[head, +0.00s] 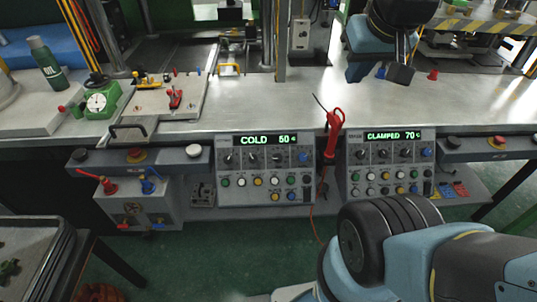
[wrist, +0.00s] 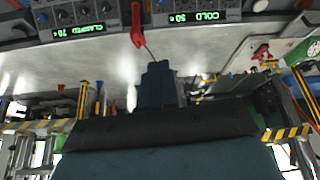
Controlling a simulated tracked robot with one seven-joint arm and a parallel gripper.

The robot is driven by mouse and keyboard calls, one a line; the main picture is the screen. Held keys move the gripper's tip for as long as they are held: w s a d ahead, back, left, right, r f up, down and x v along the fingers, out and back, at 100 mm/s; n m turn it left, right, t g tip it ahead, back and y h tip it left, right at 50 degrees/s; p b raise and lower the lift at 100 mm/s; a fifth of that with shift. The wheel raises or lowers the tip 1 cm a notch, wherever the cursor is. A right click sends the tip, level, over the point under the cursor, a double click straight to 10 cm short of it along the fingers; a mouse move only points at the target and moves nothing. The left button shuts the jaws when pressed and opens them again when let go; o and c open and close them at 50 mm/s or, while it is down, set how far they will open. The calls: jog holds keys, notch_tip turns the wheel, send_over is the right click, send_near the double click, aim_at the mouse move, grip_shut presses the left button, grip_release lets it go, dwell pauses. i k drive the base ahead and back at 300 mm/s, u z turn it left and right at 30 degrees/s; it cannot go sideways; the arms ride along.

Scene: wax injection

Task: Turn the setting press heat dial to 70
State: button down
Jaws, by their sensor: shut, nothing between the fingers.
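Two control panels sit on the bench front. The left panel (head: 264,172) has a green display reading COLD 50, and the right panel (head: 389,162) has one reading CLAMPED 70. Each has a row of dark dials, such as the left panel's dial (head: 252,156) and the right panel's dial (head: 382,154), above coloured buttons. Dial labels are too small to read, so I cannot tell which panel is the setting press. Both displays show upside down in the wrist view. My gripper (head: 358,71) is shut and empty above the bench, behind the panels; its fingers (wrist: 157,82) touch no dial.
A red-handled tool (head: 331,135) with a cable hangs between the panels. A green gauge (head: 98,99), a green oil bottle (head: 46,62) and a plate with red clamps (head: 160,98) stand at the left. The metal benchtop (head: 240,110) is mostly clear in the middle.

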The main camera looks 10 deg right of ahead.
aim_at(277, 158)
jog(key=z, duration=0.8)
jog(key=i, duration=0.1)
jog(key=u, duration=2.8)
jog(key=k, duration=0.95)
jog(key=z, duration=1.55)
